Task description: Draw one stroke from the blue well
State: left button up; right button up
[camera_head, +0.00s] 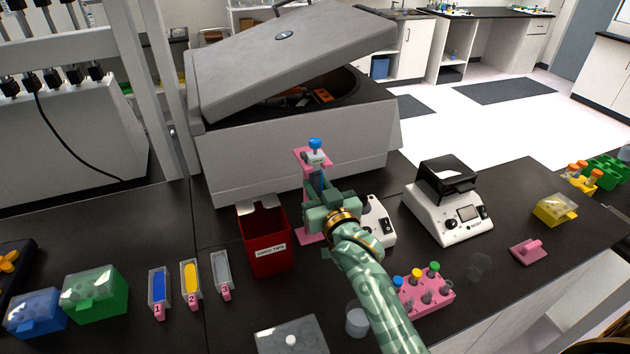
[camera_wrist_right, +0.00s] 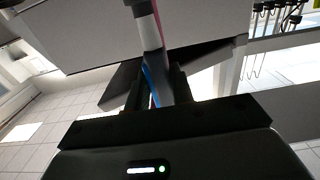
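The blue well (camera_head: 159,286) is a narrow clear trough with blue liquid and a pink tab marked 1, at the front left of the bench. My right gripper (camera_head: 318,196) is at the pipette's body, far right of the well. In the right wrist view the pipette (camera_wrist_right: 152,50) passes between the two dark fingers (camera_wrist_right: 156,88); whether they press on it is unclear. The pipette's lower end is hidden by my gripper. My left gripper is out of view.
A yellow well (camera_head: 190,284) and a clear well (camera_head: 222,275) stand beside the blue one. A red used-tips bin (camera_head: 265,242) is just left of my gripper. A large grey centrifuge (camera_head: 300,150) with a raised lid stands behind. A pink tube rack (camera_head: 425,295) is right of my forearm.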

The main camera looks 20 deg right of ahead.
jog(key=shift+r, duration=0.15)
jog(key=shift+r+p, duration=0.2)
jog(key=shift+p, duration=0.45)
jog(key=shift+s, duration=0.25)
jog(key=s+p, duration=0.5)
jog(key=s, duration=0.3)
jog(key=shift+s+a, duration=0.25)
jog(key=shift+f, duration=0.1)
